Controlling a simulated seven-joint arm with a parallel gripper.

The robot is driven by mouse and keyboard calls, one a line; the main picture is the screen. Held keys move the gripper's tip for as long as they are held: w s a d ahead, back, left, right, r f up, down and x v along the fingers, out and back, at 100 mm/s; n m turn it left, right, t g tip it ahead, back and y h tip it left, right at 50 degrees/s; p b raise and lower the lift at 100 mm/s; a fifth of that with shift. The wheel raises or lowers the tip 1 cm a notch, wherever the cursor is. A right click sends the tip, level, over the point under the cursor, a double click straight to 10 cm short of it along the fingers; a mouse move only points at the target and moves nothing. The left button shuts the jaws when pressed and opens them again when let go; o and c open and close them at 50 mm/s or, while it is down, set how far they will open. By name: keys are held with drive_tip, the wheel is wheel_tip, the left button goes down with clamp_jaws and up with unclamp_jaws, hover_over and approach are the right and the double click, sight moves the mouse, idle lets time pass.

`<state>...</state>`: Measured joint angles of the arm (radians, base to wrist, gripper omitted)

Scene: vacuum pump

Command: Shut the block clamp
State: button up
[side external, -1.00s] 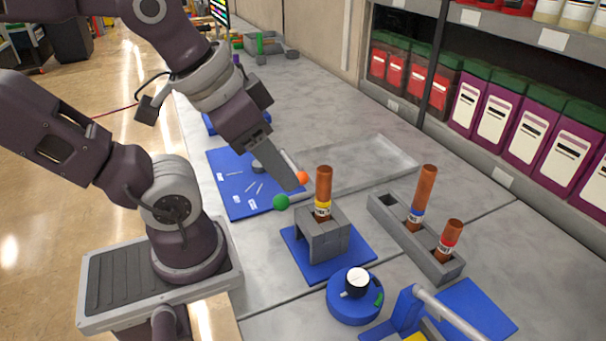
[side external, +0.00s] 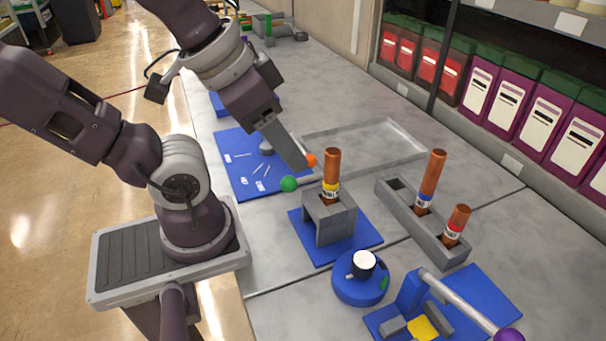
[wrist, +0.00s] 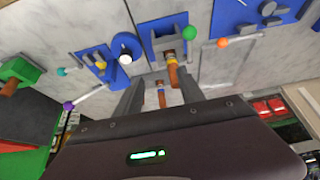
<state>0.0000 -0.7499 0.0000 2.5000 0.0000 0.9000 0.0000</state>
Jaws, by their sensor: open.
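A clamp with a blue post (side external: 410,291), grey jaws and a yellow block (side external: 423,327) stands on a blue plate at the front right. Its grey lever (side external: 458,303) slants from the post to a purple ball (side external: 508,335), which also shows in the wrist view (wrist: 68,105). The clamp is partly cut off by the lower edge of the side view. My gripper (side external: 300,166) is up and to the left, well apart from the clamp, near a green ball (side external: 289,184). In the wrist view my gripper's (wrist: 161,92) fingers are apart and hold nothing.
A grey block (side external: 330,219) holds an upright brown tube (side external: 332,170). A grey rack (side external: 390,200) holds two more tubes. A blue dial (side external: 360,287) with a white knob lies between block and clamp. An orange ball (side external: 311,160) is beside my fingers.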

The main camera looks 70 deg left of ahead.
idle(0.4)
drive_tip(key=shift+o, duration=0.6)
drive_tip(key=shift+a+f, duration=0.1)
drive_tip(key=n+g+y, duration=0.2)
drive_tip(key=g, duration=0.4)
hover_over(290, 179)
drive_tip(key=d, duration=0.1)
wheel_tip(290, 179, down, 6)
drive_tip(key=f, duration=0.4)
drive_tip(key=a+f, duration=0.1)
drive_tip(key=f, duration=0.2)
drive_tip(key=shift+a+f, duration=0.1)
drive_tip(key=shift+f, duration=0.05)
clamp_jaws()
